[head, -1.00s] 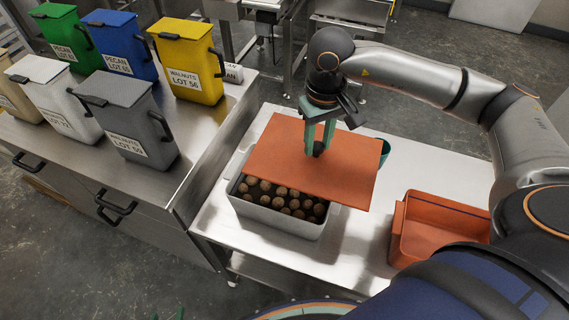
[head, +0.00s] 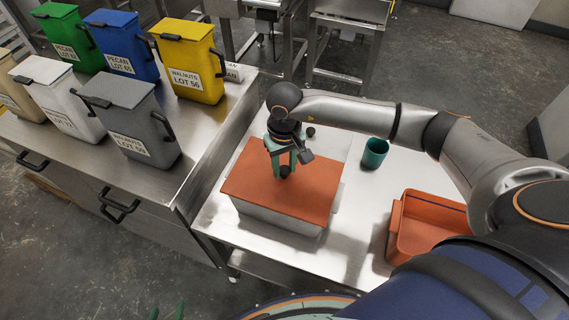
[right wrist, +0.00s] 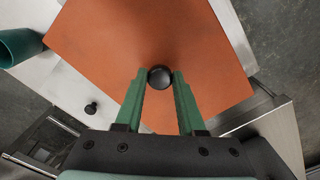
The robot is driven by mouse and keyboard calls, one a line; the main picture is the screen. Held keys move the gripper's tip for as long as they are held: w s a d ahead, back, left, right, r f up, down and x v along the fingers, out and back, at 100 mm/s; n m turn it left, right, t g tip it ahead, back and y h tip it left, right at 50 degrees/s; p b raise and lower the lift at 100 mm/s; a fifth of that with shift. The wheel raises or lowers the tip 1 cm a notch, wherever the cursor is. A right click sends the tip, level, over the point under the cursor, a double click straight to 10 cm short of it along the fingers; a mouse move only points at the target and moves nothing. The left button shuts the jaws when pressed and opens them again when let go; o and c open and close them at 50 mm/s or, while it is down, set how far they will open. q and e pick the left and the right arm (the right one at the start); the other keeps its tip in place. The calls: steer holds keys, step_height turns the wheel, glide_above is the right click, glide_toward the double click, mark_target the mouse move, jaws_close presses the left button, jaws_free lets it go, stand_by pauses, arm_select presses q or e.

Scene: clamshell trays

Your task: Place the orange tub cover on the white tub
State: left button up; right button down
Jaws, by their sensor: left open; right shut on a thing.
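The orange tub cover (head: 250,175) is a flat panel with a black knob (right wrist: 161,77). It lies over the top of the white tub (head: 270,217), roughly lined up with it. Only the tub's front wall shows below the cover, and its contents are hidden. I cannot tell whether the cover rests fully on the rim. My right gripper (head: 285,170) is shut on the cover's knob, also seen in the right wrist view (right wrist: 160,78). My left gripper (head: 167,312) is open, only its green fingertips showing at the bottom edge, well away from the tub.
A teal cup (head: 375,153) and an orange bin (head: 397,232) stand to the right on the metal table (head: 350,215). Another black knob (head: 311,131) on a pale surface is behind the cover. Several labelled bins, including a grey one (head: 135,115), stand on the left counter.

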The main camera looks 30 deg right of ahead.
mark_target(285, 170)
steer(key=shift+f+b, duration=0.3)
steer(key=shift+b, duration=0.15)
steer(key=c, duration=0.5)
jaws_free()
steer(key=shift+r, duration=0.1)
steer(key=shift+r+p, duration=0.4)
steer(key=shift+p, duration=0.25)
step_height(285, 170, up, 12)
steer(key=shift+f+b, duration=0.15)
steer(key=shift+b, duration=0.65)
